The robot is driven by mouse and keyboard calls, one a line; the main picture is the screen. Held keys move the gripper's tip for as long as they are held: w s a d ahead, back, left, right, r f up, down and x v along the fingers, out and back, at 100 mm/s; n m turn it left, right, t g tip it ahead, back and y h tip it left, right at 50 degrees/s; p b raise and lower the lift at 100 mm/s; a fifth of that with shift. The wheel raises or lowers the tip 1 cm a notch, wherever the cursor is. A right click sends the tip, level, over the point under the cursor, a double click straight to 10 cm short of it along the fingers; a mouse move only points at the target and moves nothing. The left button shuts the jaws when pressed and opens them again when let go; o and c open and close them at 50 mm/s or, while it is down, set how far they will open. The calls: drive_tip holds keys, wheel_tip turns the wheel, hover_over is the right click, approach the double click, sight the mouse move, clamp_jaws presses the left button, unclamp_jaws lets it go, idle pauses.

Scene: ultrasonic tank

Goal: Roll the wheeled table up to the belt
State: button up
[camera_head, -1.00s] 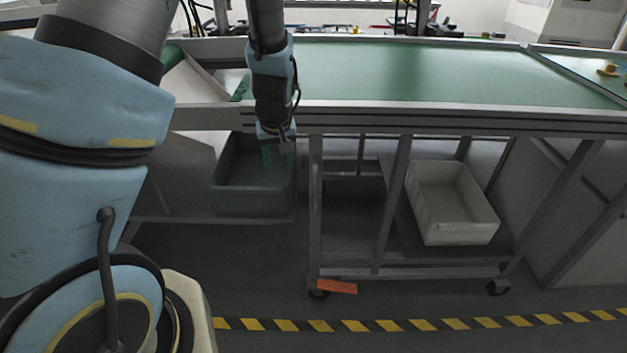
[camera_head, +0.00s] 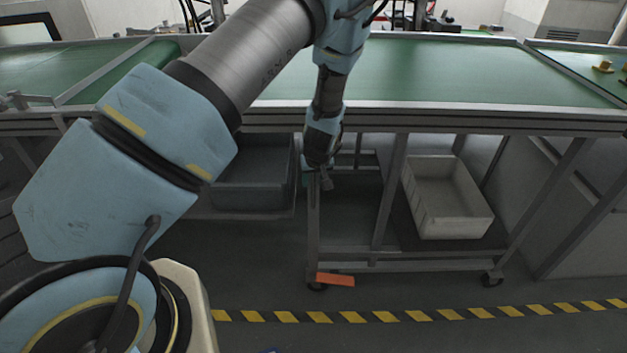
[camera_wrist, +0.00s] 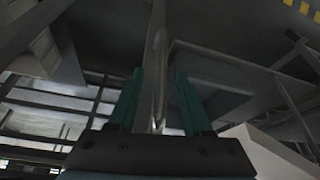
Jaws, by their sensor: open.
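The wheeled table (camera_head: 420,267) is a grey metal frame with casters, seen below the green-topped belt structure (camera_head: 430,75) in the head view. A white crate (camera_head: 447,205) sits on its low shelf. My gripper (camera_head: 323,183) is low at the frame's left upright, pointing down. In the wrist view my gripper (camera_wrist: 158,80) is open, its two green fingers on either side of a narrow grey metal post (camera_wrist: 158,50). Whether the fingers touch the post cannot be told. The upper part of the left upright is hidden behind my arm.
A dark grey bin (camera_head: 252,190) stands left of the frame under the belt. An orange piece (camera_head: 335,280) is by the left caster (camera_head: 316,286). A yellow-black floor stripe (camera_head: 415,316) runs in front, with open floor between. A grey panel stands at the right.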

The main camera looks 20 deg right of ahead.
drive_tip(key=shift+x, duration=0.95)
clamp_jaws()
idle(0.8)
